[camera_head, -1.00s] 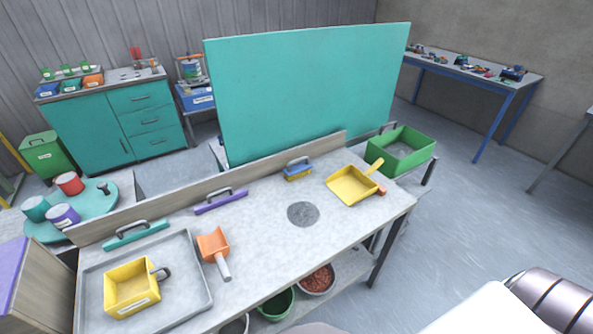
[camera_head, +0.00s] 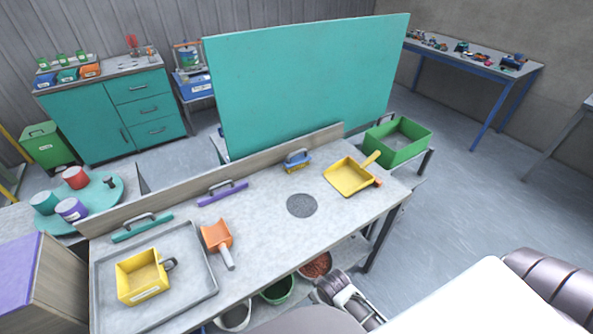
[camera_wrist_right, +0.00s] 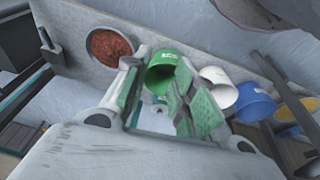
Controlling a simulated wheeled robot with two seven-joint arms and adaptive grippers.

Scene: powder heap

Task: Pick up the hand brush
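The hand brush (camera_head: 297,161), with a blue body, a grey handle and a yellow lower part, stands on the workbench (camera_head: 265,245) against the back board. A grey round powder heap (camera_head: 302,205) lies in front of it. A yellow dustpan (camera_head: 348,177) lies to its right. My right gripper (camera_head: 338,287) is low at the front edge of the bench, well apart from the brush. In the right wrist view its two green-padded fingers (camera_wrist_right: 160,78) are spread with nothing held between them. The brush does not show there. My left gripper is not in view.
An orange scoop (camera_head: 216,237) and a grey tray (camera_head: 207,285) with a yellow box are on the bench's left. Purple and green handled tools line the back board. A green bucket (camera_wrist_right: 163,72) and other buckets stand below the bench, near my right gripper.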

